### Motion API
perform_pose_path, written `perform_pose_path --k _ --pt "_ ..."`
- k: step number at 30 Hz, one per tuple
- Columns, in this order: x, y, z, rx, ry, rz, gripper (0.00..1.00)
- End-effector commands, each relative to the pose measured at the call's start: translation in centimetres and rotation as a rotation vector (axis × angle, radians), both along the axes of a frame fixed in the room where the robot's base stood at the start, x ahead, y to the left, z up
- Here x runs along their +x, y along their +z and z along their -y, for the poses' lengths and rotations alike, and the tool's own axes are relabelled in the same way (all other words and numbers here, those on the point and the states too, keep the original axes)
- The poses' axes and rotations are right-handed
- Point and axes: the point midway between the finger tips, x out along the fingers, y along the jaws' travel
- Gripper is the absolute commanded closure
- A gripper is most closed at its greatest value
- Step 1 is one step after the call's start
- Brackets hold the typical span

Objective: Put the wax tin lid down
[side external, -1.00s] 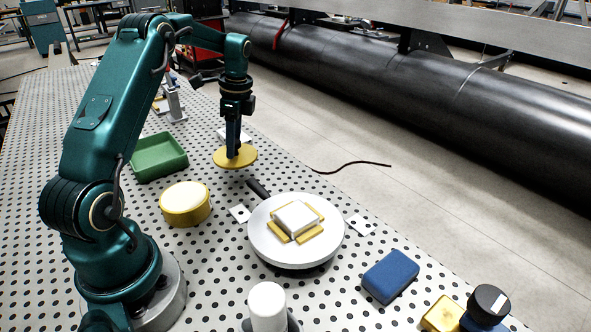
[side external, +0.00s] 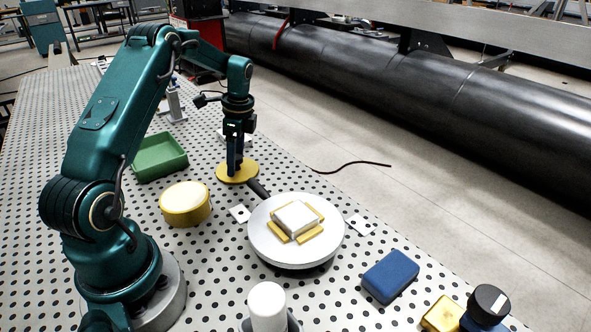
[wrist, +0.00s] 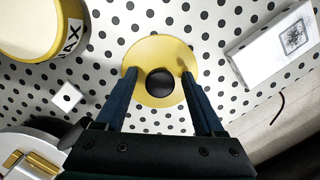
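The wax tin lid (side external: 249,173) is a flat yellow disc lying on the perforated table in the side view, just beyond the round plate. In the wrist view the lid (wrist: 158,50) shows a black knob (wrist: 160,84) at its middle. My gripper (side external: 234,173) points straight down over the lid. In the wrist view my gripper (wrist: 159,72) has its fingers on either side of the knob, with a visible gap on each side. The yellow wax tin (side external: 185,208), with pale wax on top, stands left of the lid.
A green tray (side external: 160,158) is behind the tin. A round white plate (side external: 265,243) with a dark handle (side external: 258,188) holds a pale block and yellow pieces. A blue block (side external: 390,276) lies at the right. A white printed card (wrist: 262,55) lies beside the lid.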

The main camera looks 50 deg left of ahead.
Motion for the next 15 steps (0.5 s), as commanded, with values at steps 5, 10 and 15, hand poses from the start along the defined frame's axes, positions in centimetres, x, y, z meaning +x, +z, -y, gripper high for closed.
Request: perform_pose_path --k 5,10,15 --pt "0.0 0.3 0.0 0.001 0.0 0.001 0.3" --pt "0.3 2.3 0.1 0.003 -0.001 0.005 0.3" --pt "0.8 6.1 0.5 0.006 -0.002 0.008 0.3"
